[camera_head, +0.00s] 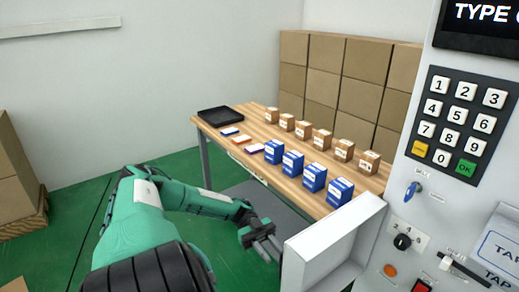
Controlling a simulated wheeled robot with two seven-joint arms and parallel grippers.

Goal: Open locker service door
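A white panel with a raised rim (335,250), which looks like the service door, juts out from the left side of the grey vending machine (462,150) at the lower right. Its hinge and any handle cannot be made out. A blue key or knob (413,190) sits on the machine's face below the keypad. My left gripper (272,247) is just left of the panel, its two grey fingers slightly apart with nothing seen between them. Whether it touches the panel edge cannot be told. My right gripper is not in view.
A wooden table (240,140) behind the panel holds blue boxes (292,163), small brown boxes (321,140) and a black tray (220,115). Stacked cartons (340,80) stand behind it. More cartons (15,180) are at the left edge. Green floor between is clear.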

